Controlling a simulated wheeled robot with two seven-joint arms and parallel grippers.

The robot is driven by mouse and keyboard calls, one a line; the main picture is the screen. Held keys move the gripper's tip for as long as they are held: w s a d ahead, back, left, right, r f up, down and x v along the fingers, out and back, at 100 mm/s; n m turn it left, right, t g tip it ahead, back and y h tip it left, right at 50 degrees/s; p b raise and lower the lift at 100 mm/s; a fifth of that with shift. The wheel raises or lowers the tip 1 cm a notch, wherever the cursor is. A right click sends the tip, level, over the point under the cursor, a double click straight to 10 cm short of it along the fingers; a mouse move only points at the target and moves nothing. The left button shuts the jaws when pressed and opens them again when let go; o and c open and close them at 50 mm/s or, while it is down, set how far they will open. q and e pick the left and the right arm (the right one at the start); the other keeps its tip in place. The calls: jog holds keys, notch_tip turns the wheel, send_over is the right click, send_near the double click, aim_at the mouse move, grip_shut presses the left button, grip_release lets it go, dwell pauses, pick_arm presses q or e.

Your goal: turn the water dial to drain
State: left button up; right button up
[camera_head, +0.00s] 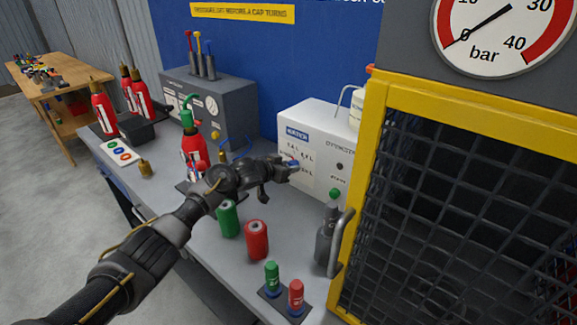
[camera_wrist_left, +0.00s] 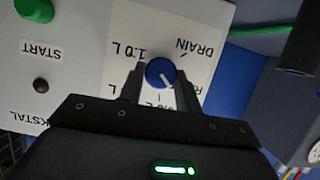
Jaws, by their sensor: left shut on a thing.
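The blue water dial (camera_wrist_left: 160,71) sits on the white panel of the filling machine (camera_head: 318,147). My left gripper (camera_wrist_left: 160,88) is shut on the dial, with one finger on each side of it. The dial's white mark points to the lower right in the left wrist view. The printed DRAIN label (camera_wrist_left: 195,47) is at the dial's upper right, and the 1.0 L label (camera_wrist_left: 130,47) at its upper left. Lower labels are partly hidden by my fingers. In the head view my left gripper (camera_head: 286,169) reaches the machine's front. My right gripper is not in view.
A green button (camera_wrist_left: 34,9) is on the same panel. Green (camera_head: 228,218) and red (camera_head: 257,240) cylinders stand on the bench below my arm. A grey bottle (camera_head: 325,240) stands near the yellow-framed mesh cage (camera_head: 362,150) at right. Red extinguishers (camera_head: 194,150) stand at left.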

pick_arm(q)
jog(key=shift+w+a+f+n+g+h, duration=0.1)
jog(key=shift+n+g+h, duration=0.2)
jog(key=shift+n+h, duration=0.45)
jog(key=shift+a+f+n+g+h, duration=0.1)
jog(key=shift+n+g+h, duration=0.25)
jog(key=shift+n, duration=0.8)
jog(key=o, duration=1)
jog(key=shift+r, duration=0.1)
jog(key=shift+c, duration=0.2)
jog(key=v, duration=1.1)
jog(key=shift+w, duration=0.1)
